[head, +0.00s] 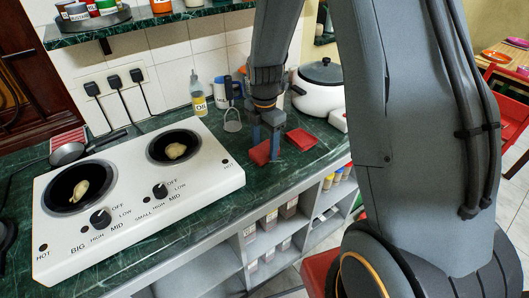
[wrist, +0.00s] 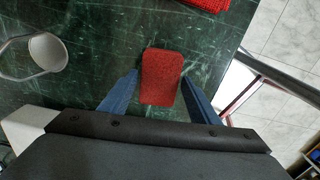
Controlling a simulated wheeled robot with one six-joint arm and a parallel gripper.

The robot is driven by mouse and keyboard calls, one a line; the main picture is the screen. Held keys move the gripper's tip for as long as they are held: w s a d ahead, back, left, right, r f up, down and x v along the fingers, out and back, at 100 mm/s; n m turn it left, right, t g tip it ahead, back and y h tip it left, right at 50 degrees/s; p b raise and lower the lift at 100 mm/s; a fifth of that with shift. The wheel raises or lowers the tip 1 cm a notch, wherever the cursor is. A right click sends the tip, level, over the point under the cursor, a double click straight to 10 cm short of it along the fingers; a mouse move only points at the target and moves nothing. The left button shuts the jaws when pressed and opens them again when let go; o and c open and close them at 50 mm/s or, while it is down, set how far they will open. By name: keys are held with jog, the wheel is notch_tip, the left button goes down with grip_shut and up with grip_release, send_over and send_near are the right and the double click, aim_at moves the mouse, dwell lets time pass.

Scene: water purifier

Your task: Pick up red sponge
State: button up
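A red sponge (wrist: 161,77) lies on the dark green marbled counter (wrist: 105,30). In the wrist view it sits between the two blue fingers of my gripper (wrist: 160,98), with a gap on the left side and the right finger close to its edge. In the head view the sponge (head: 260,153) shows beside my gripper (head: 268,146), partly hidden by a finger. My gripper points down and is open around the sponge.
A second red item (head: 301,139) lies just right of my gripper. A white pot (head: 318,88) stands behind. A white stove (head: 135,187) fills the left. The counter's front edge is close.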

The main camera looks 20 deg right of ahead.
aim_at(265, 149)
jog(key=c, duration=0.7)
notch_tip(265, 149, up, 10)
jog(key=b, duration=0.2)
jog(key=o, duration=0.4)
jog(key=shift+c, duration=1.6)
